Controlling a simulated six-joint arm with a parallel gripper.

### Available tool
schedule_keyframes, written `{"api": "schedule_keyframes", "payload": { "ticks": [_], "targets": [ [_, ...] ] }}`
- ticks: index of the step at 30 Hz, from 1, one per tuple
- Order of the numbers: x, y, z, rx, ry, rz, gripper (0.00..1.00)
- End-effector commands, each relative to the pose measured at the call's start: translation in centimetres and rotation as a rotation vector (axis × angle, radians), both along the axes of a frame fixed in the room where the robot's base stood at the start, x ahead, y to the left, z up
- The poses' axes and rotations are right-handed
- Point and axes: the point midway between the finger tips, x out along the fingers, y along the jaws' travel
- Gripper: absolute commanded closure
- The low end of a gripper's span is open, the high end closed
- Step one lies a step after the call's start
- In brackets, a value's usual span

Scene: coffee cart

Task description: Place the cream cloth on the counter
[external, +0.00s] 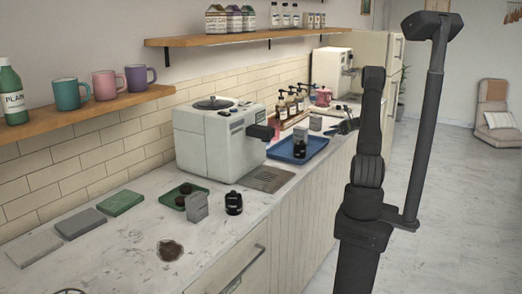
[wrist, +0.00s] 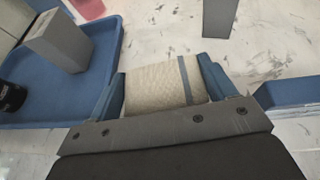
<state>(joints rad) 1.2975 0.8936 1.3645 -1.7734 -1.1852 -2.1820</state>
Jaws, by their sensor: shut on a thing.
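The cream cloth (wrist: 160,84), with a blue-grey stripe near its right side, is between the two blue fingers of my gripper (wrist: 164,78) in the wrist view. The gripper is shut on it. Pale, marbled counter surface (wrist: 160,32) shows beyond the cloth; I cannot tell how high the cloth is above it. In the external view the marbled counter (external: 110,242) runs along the wall. My arm stands at the right there, and I cannot make out the cloth clearly.
A blue tray (wrist: 103,78) with a grey box (wrist: 60,42) and a dark jar (wrist: 10,96) lies left of the gripper. Another grey box (wrist: 219,15) stands ahead. A blue object (wrist: 285,94) is at right. Folded cloths (external: 81,223) and a coffee machine (external: 205,142) occupy the counter.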

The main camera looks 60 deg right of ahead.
Motion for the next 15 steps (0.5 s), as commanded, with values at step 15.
{"api": "schedule_keyframes", "payload": {
  "ticks": [15],
  "targets": [
    [0.0,0.0,-2.7,0.001,0.001,0.001,0.45]
  ]
}}
